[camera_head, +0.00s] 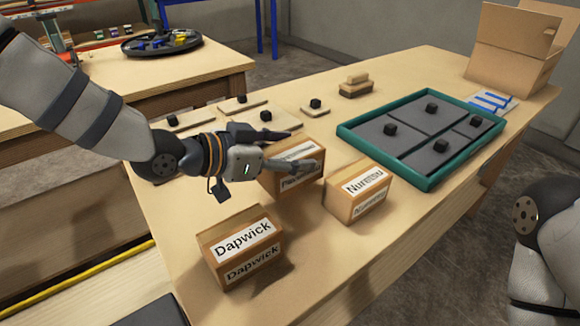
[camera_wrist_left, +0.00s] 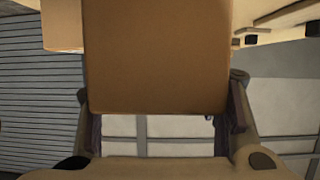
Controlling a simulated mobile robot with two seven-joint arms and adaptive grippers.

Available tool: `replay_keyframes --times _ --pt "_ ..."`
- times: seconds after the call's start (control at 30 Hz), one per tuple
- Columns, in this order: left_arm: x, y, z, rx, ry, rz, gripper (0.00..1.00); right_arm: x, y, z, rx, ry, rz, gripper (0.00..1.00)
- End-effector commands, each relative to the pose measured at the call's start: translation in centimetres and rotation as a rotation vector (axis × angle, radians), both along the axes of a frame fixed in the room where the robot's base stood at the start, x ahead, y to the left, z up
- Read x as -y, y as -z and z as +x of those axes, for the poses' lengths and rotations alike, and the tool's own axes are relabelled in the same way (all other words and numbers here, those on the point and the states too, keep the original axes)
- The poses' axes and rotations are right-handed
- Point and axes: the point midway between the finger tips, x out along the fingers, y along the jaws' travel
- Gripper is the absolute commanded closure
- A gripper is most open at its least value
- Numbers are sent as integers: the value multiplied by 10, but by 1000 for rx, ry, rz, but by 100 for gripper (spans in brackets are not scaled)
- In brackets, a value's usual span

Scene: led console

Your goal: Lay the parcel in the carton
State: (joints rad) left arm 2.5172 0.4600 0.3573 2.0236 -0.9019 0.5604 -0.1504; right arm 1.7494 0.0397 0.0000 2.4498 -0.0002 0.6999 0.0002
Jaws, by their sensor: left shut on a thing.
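My left gripper (camera_head: 296,151) is shut on a brown parcel (camera_head: 305,180), whose white label is partly hidden by a finger, so I cannot read its name. In the left wrist view the parcel (camera_wrist_left: 155,60) fills the space between the fingers. I cannot tell whether it is clear of the table. A parcel labelled Nuretsu (camera_head: 358,192) stands close to its right, and one labelled Dapwick (camera_head: 242,248) stands nearer the front. The open carton (camera_head: 510,65) stands at the far right end of the table with flaps up. My right gripper is out of view.
A green-rimmed tray (camera_head: 431,184) with dark panels and black knobs lies between the parcels and the carton. A blue-striped card (camera_head: 490,101) lies before the carton. Wooden pieces with knobs (camera_head: 315,107) lie behind my left gripper. The table's front right is bare.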

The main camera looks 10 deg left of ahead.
Motion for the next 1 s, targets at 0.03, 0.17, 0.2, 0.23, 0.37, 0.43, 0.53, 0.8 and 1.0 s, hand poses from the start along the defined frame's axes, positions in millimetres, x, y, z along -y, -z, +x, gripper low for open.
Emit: replay_keyframes --times 0.03,0.17,0.2,0.23,0.37,0.43,0.53,0.8,1.0 --pt "-1 4 4 1 -1 -2 83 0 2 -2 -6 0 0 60" --pt "-1 27 8 -3 0 -1 83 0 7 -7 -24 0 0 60" --pt "-1 35 8 -3 0 0 83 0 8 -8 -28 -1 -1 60" --pt "-1 38 8 -1 -1 -1 83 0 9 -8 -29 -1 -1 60" --pt "-1 37 8 7 -1 -2 83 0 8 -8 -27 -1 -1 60" --pt "-1 36 8 7 -1 -2 83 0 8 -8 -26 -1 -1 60" --pt "-1 38 8 6 -1 -1 83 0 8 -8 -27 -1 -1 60" --pt "-1 40 7 4 0 0 22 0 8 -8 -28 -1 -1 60" --pt "-1 39 7 4 0 0 22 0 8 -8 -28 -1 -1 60"
